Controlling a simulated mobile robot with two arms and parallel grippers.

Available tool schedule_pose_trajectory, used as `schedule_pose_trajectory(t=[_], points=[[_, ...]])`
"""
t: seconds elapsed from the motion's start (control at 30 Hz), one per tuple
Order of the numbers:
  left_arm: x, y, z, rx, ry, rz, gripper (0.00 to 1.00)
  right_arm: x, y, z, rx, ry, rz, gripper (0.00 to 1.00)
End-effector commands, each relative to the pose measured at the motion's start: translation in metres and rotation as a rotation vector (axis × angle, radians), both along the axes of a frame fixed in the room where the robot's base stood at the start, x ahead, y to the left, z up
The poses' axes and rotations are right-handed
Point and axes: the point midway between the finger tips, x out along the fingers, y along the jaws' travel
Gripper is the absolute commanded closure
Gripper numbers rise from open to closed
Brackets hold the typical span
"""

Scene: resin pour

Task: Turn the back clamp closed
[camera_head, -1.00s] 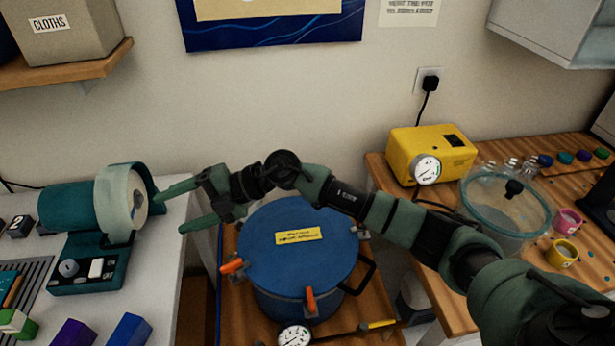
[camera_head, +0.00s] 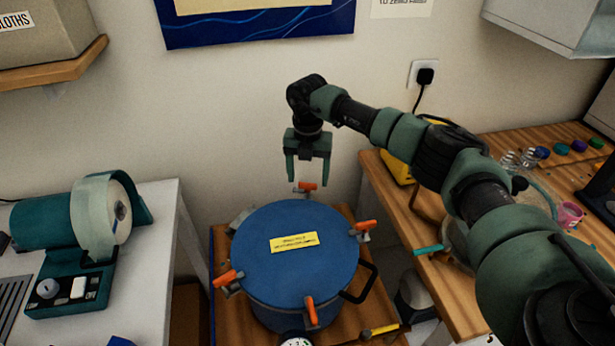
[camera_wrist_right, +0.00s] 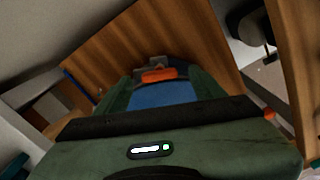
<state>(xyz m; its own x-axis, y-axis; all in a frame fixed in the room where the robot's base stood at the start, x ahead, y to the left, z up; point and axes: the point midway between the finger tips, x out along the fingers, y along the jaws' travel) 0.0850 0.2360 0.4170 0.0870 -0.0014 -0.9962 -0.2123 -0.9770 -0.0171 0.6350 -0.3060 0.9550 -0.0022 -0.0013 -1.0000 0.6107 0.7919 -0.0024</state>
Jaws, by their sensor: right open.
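The back clamp (camera_head: 306,187) has an orange handle and sits at the far rim of the blue pressure pot (camera_head: 293,262). My right gripper (camera_head: 309,180) is open and points down just above the back clamp, with a finger to each side of it. In the right wrist view the orange handle (camera_wrist_right: 158,75) lies between the two green fingers (camera_wrist_right: 155,90), with the blue lid below it. I cannot tell whether the fingers touch the handle. My left gripper is not in view.
More orange clamps sit at the pot's right (camera_head: 364,229), front (camera_head: 311,311) and left (camera_head: 228,279). A black side handle (camera_head: 366,284) sticks out at the right. A white table (camera_head: 150,290) with a teal machine (camera_head: 95,222) stands left. The wall is close behind.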

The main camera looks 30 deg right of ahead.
Motion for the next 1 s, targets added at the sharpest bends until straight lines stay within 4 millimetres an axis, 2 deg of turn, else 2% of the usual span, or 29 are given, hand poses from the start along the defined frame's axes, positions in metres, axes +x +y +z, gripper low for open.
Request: schedule_pose_trajectory(t=[0.2,0.43,0.47,0.6,0.67,0.7,1.0], points=[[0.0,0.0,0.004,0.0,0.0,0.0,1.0,0.0,0.001,-0.016,0.0,-0.001,0.001,0.31],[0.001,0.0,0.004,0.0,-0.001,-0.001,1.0,0.0,0.001,-0.018,0.001,-0.002,0.002,0.31],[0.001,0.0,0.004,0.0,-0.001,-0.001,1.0,0.0,0.001,-0.018,0.001,-0.002,0.002,0.34],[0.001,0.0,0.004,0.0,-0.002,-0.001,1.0,0.0,0.001,-0.018,0.001,-0.002,0.002,0.73],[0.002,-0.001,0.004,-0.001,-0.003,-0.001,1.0,0.0,0.001,-0.018,0.001,-0.002,0.002,0.89],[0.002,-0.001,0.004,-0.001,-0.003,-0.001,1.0,0.0,0.001,-0.018,0.001,-0.002,0.002,0.93],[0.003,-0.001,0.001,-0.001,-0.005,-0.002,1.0,0.0,0.001,-0.018,0.002,-0.001,0.044,0.93]])
